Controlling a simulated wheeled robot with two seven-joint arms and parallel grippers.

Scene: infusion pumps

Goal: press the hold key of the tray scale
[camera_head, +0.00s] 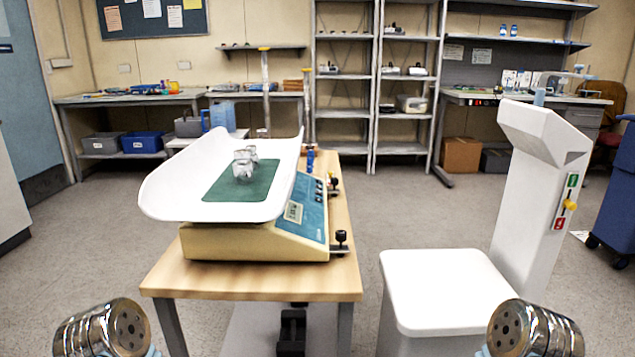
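The tray scale (250,243) stands on a small wooden table, with a beige base and a white curved tray (180,190) on top. A green mat (263,193) lies in the tray with clear glass-like items (243,165) on it. The blue panel (314,222) on the scale's right side carries a small display (294,212) and several dark keys (319,190). The key labels are too small to read, so I cannot tell which is hold. Metallic parts of my two arms show at the bottom corners, apart from the scale. Neither gripper's fingers show.
The wooden table (250,284) has a narrow bare strip in front of the scale. Black knobs (341,238) stand by the panel's right edge. A white unit (447,285) with a tall column (538,190) stands to the right. Floor shows between table and unit.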

